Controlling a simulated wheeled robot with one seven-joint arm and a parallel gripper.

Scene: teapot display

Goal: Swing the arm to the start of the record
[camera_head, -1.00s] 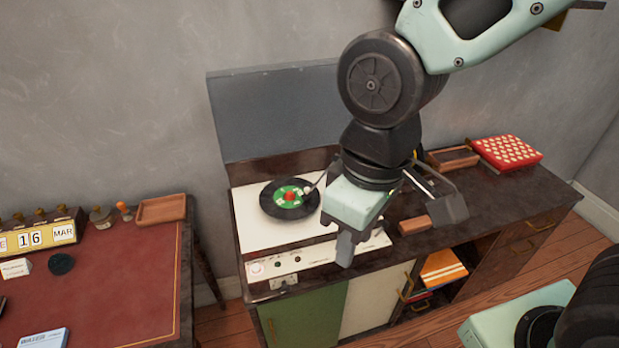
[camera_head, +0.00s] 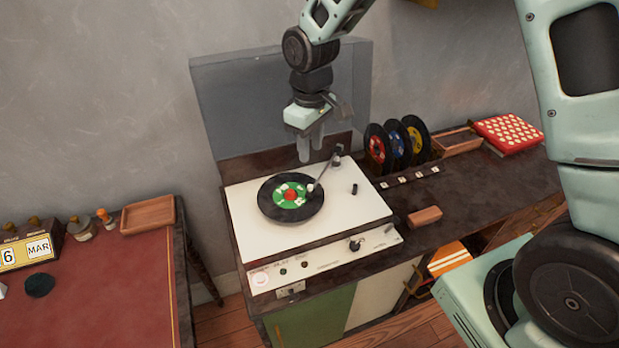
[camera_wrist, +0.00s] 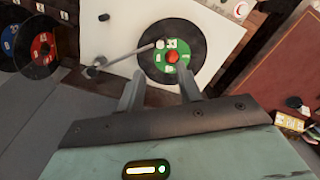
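The record player (camera_head: 245,240) has a white top with a black record (camera_head: 268,207) on it. The record has a green label and a red centre (camera_head: 291,196). The tonearm (camera_head: 326,169) runs from a pivot at the back right, and its pale head (camera_head: 311,186) lies over the record near the label's edge. In the wrist view the tonearm (camera_wrist: 125,56) crosses to the label of the record (camera_wrist: 205,40). My gripper (camera_head: 311,158) points down above the back of the player, behind the record. Its fingers (camera_wrist: 160,92) are apart, with nothing held between them.
The raised grey lid (camera_head: 225,105) stands behind the player. Several records (camera_head: 376,147) stand in a rack to the right. A brown block (camera_head: 424,216) lies on the cabinet. A red desk (camera_head: 110,290) with a calendar is at left.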

